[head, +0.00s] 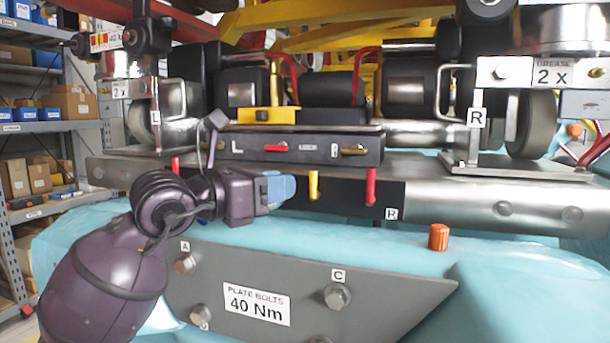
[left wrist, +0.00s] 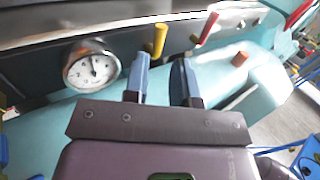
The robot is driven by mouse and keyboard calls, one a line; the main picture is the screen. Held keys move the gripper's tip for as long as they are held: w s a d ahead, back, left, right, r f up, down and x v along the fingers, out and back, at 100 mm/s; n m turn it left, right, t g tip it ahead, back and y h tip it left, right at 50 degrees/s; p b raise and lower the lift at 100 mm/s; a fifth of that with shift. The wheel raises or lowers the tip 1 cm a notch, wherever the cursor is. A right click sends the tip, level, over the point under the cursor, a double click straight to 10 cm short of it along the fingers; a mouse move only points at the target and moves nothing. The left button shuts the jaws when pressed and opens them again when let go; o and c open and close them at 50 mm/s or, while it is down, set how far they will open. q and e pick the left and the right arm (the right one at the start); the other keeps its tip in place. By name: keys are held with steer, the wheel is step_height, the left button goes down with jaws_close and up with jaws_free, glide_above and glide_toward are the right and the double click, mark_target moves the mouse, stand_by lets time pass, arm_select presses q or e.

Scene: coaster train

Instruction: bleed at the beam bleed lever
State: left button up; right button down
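A short yellow lever (head: 314,184) hangs from the dark beam (head: 350,195), with a red lever (head: 371,187) to its right and another red lever (head: 175,165) far left. No readable label shows which is the bleed lever. My left gripper (head: 288,188) points right, its blue fingertips just left of the yellow lever. In the left wrist view the fingers (left wrist: 162,66) are open and empty. The yellow lever (left wrist: 158,40) stands just beyond the tips, nearer the left finger; the right-hand red lever (left wrist: 207,28) is farther right. My right gripper is not in view.
A block with a red handle (head: 276,148) and a brass handle (head: 353,151) sits above the beam. A round gauge (left wrist: 91,70) is left of the fingers. An orange cap (head: 438,237) stands on the teal surface (head: 510,250). The grey bolt plate (head: 390,290) lies below.

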mark_target(315, 183)
arm_select(q)
steer(key=p+x, duration=0.1)
steer(key=x, duration=0.4)
steer(key=shift+w+d, duration=0.2)
steer(key=shift+d, duration=0.05)
jaws_close()
